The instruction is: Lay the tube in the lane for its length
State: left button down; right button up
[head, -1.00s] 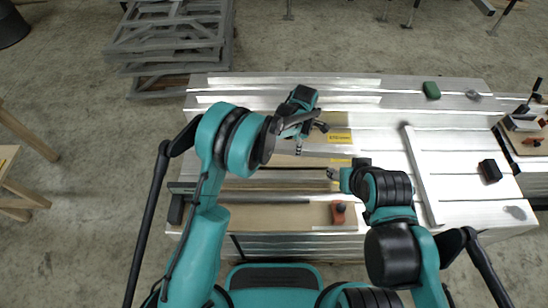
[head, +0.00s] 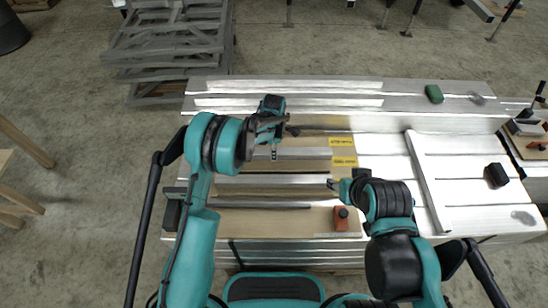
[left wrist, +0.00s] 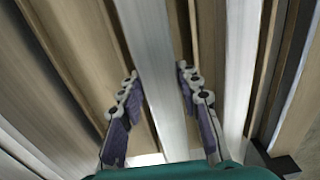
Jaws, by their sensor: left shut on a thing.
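My left gripper (head: 274,154) is shut on a bright metal tube (head: 308,153) over the wooden lane board (head: 240,222). In the left wrist view the fingers (left wrist: 155,110) are on both sides of the tube (left wrist: 150,50), which runs between them. The lanes run left to right in the head view, with yellow labels (head: 341,142) and (head: 344,161) at the right end of two of them. I cannot tell whether the held tube touches the lane floor. My right gripper (head: 333,185) is beside the board's right part; its fingers are too small to read.
Another bright tube (head: 270,180) and a darker one (head: 265,205) lie nearer on the board. An orange block (head: 341,218) is at its near right. A long bar (head: 427,182), a black block (head: 496,174) and a green block (head: 434,93) are on the metal surface at right.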

pick_arm(q)
jog(key=shift+f+b, duration=0.7)
jog(key=shift+f, duration=1)
jog(key=shift+f, duration=0.15)
jog(key=c, duration=1.1)
grip_release()
jog(key=shift+o, duration=0.2)
